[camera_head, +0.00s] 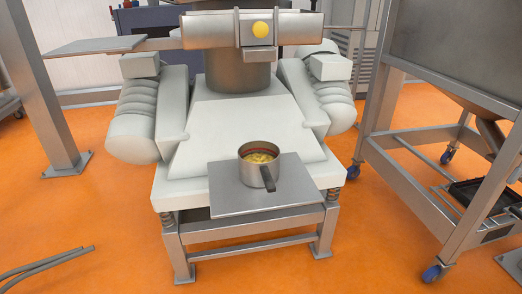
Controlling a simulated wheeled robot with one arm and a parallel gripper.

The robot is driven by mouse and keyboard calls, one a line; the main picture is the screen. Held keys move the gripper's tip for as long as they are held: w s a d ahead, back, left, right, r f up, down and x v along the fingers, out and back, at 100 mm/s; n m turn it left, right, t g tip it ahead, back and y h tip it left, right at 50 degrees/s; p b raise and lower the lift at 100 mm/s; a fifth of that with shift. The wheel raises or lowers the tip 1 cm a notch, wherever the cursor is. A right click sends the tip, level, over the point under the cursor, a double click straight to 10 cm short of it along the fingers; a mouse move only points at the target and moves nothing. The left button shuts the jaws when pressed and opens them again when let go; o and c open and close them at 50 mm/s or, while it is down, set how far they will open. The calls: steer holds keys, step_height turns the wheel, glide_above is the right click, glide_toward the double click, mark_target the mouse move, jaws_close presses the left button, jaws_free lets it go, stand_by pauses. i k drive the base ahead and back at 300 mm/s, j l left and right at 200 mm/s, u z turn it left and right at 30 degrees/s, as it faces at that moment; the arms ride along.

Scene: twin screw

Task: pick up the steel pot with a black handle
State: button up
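A small steel pot (249,171) stands upright on a flat grey plate (232,200) at the front of a machine. Its dark handle (268,178) points toward the camera and slightly right. The pot holds something yellow, and a reddish line shows inside near its rim. My gripper is not in view, and nothing is touching the pot from above.
The pale machine (250,127) rises behind the plate, with bulky ribbed parts on both sides. A wheeled metal frame (425,205) stands at right and a grey post (35,80) at left. Grey rods (45,264) lie at lower left. Orange floor in front is open.

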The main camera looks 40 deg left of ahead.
mark_target(259, 161)
steer(key=u, duration=1.6)
